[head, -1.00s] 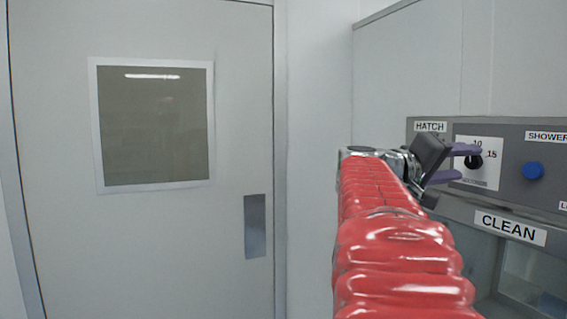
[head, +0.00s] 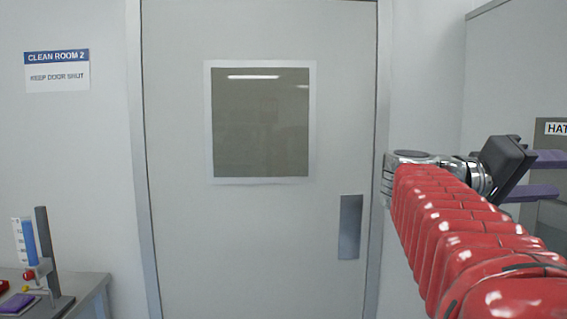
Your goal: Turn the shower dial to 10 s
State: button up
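The shower dial is out of view, past the right edge of the head view. Only the left end of the grey hatch panel (head: 547,145) shows, with a cut-off label reading "HAT". My gripper (head: 556,175) is at the right edge, in front of this panel. Its two purple fingers stand apart, with a visible gap between them. The upper fingertip is cut off by the frame edge. I cannot tell whether anything is between the tips.
A closed grey door (head: 260,230) with a window fills the middle. A "CLEAN ROOM 2, KEEP DOOR SHUT" sign (head: 57,70) hangs left of it. A grey bench (head: 85,290) at the lower left holds a stand with a blue tube (head: 30,242) and small coloured items.

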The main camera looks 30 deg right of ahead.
jog(key=shift+w+a, duration=0.1)
jog(key=shift+a, duration=0.2)
jog(key=shift+a, duration=0.1)
jog(key=n, duration=1.5)
jog(key=x, duration=1.3)
jog(key=shift+s+d, duration=0.25)
jog(key=shift+d, duration=0.05)
jog(key=shift+c, duration=0.2)
